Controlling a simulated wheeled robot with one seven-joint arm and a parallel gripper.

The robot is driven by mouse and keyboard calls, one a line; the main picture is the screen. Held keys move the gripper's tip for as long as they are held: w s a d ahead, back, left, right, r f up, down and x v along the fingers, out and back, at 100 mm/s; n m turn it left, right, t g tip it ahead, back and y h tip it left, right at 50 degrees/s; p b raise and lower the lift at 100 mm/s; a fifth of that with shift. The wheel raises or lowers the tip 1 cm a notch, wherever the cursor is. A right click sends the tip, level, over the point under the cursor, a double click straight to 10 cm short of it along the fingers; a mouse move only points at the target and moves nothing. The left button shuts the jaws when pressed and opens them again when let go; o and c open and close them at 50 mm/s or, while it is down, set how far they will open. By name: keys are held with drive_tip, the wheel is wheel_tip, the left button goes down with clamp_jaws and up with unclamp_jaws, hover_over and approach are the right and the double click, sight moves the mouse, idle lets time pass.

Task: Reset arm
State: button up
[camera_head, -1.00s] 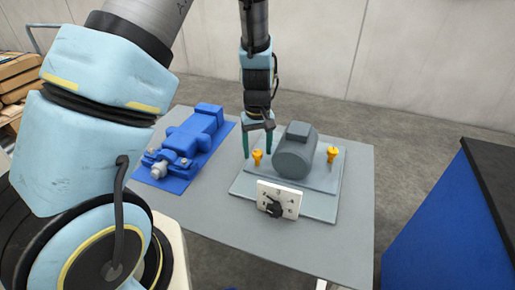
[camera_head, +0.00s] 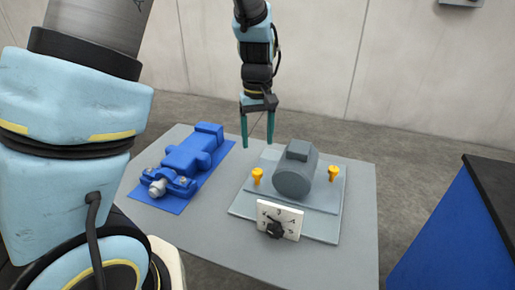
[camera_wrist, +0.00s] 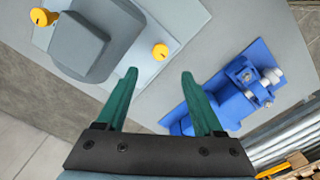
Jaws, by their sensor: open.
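My gripper (camera_head: 257,142) is open and empty, with two green fingers pointing down above the far side of the grey table (camera_head: 225,240). In the wrist view my gripper (camera_wrist: 158,80) shows nothing between its fingers. A grey motor (camera_head: 295,172) sits on a light grey plate (camera_head: 240,207), to the right of and below the gripper in the head view. Yellow bolts (camera_head: 258,176) (camera_head: 333,173) stand on either side of the motor. A white panel with a black knob (camera_head: 279,219) stands at the plate's front edge.
A blue device (camera_head: 185,165) lies on a blue mat on the table's left. A blue cabinet with a dark top (camera_head: 455,225) stands at the right. The table's front is clear. A pale wall (camera_head: 300,60) is behind. Wooden pallets (camera_wrist: 290,165) show in the wrist view.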

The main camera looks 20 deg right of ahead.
drive_tip(key=shift+a+r, duration=0.1)
drive_tip(key=shift+r, duration=0.05)
idle(0.3)
drive_tip(key=s+a+r, duration=0.1)
drive_tip(key=a, duration=1.2)
drive_tip(key=s+a+r+t, duration=0.1)
drive_tip(key=s+a+r, duration=0.1)
drive_tip(key=a, duration=1.2)
drive_tip(key=shift+s+t, duration=0.2)
drive_tip(key=shift+t, duration=0.1)
drive_tip(key=shift+r, duration=0.1)
